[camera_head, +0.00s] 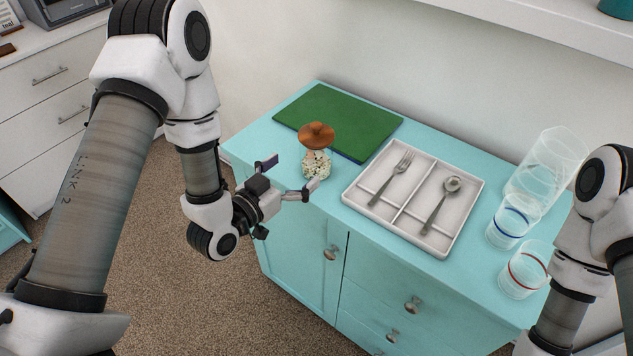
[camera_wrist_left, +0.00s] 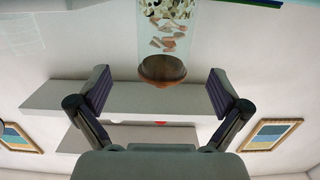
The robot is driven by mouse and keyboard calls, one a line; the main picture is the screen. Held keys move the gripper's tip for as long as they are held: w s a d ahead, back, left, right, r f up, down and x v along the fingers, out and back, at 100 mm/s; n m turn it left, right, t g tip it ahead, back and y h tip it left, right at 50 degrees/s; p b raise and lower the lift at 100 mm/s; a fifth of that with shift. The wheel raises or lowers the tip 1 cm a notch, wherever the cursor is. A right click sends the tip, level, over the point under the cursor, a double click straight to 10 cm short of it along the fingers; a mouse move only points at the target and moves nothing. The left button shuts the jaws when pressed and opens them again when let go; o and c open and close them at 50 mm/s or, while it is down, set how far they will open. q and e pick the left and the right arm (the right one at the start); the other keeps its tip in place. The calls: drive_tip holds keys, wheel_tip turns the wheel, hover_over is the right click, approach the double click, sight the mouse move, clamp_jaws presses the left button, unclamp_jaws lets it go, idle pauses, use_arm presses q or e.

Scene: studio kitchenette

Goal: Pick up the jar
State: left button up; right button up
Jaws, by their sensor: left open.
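The jar (camera_head: 316,164) stands upright on the turquoise cabinet top, near its front left edge. It is clear glass with pale speckled contents and a brown mushroom-shaped lid. My left gripper (camera_head: 292,174) is open and empty, just left of the jar, with its fingers pointing toward it. In the left wrist view the jar (camera_wrist_left: 166,42) appears upside down, lid downward, centred between the spread fingers (camera_wrist_left: 160,92) and beyond their tips. My right arm shows at the right edge of the head view, but its gripper is out of the picture.
A green board (camera_head: 345,115) lies behind the jar. A white cutlery tray (camera_head: 436,246) with a fork (camera_head: 392,180) and a spoon (camera_head: 438,206) is to its right. Clear glasses with blue (camera_head: 511,223) and red (camera_head: 525,271) bands and a clear pitcher (camera_head: 547,165) stand farther right.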

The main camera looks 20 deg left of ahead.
sight(316, 140)
use_arm(q)
drive_tip(key=shift+w+r+t, duration=0.45)
drive_tip(key=shift+w+t, duration=0.05)
drive_tip(key=shift+w, duration=0.3)
drive_tip(key=x, duration=0.2)
drive_tip(key=p+x, duration=0.1)
drive_tip(key=x, duration=0.1)
drive_tip(key=r+x, duration=0.1)
drive_tip(key=x, duration=0.1)
drive_tip(key=shift+w+d+p, duration=0.1)
drive_tip(key=shift+w+p, duration=0.05)
drive_tip(key=shift+p, duration=0.15)
drive_tip(key=shift+w+d, duration=0.1)
drive_tip(key=shift+w, duration=0.25)
drive_tip(key=c, duration=1.9)
drive_tip(key=shift+o, duration=0.2)
